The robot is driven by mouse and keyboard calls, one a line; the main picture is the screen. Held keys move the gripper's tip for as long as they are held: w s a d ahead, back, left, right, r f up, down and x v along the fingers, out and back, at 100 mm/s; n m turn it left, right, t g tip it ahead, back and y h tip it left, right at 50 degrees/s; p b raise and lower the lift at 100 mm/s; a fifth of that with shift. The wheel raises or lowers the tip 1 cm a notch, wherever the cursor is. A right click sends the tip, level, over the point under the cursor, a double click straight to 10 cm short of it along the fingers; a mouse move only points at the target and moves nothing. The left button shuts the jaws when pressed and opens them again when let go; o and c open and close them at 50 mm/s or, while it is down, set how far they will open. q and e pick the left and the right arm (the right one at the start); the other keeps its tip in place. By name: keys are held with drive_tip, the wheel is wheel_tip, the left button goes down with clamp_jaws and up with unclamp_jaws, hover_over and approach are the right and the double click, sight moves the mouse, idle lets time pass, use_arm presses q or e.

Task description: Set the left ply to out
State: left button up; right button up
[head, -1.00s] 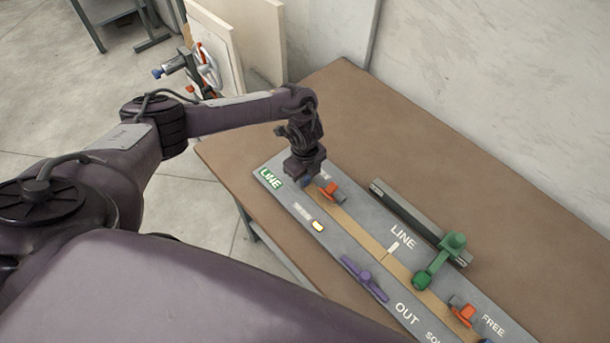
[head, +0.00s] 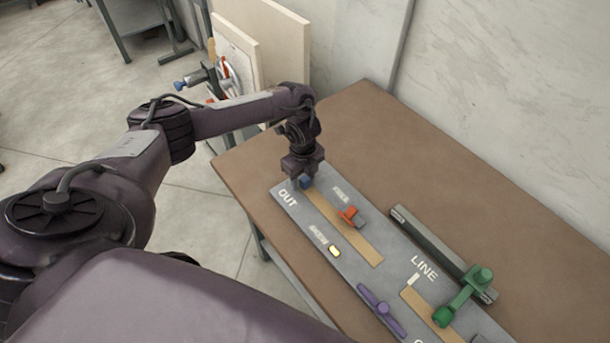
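The left ply (head: 345,237) is a tan strip lying in the grey panel (head: 317,229) in the head view. A clear grey gap separates it from the right tan strip (head: 420,305). A small blue knob (head: 306,182) is at the ply's far-left end. My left gripper (head: 302,185) points down over that end and appears shut on the blue knob, partly hiding it. The sign beside it at the panel's end reads OUT (head: 287,198) in white on grey. My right gripper is not in view.
The brown table (head: 375,140) is bare behind the panel.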

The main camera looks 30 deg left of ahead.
use_arm(q)
drive_tip(key=shift+d, duration=0.1)
drive_tip(key=shift+r, duration=0.45)
wheel_tip(320, 180, up, 6)
drive_tip(key=shift+f, duration=0.15)
drive_tip(key=shift+r, duration=0.55)
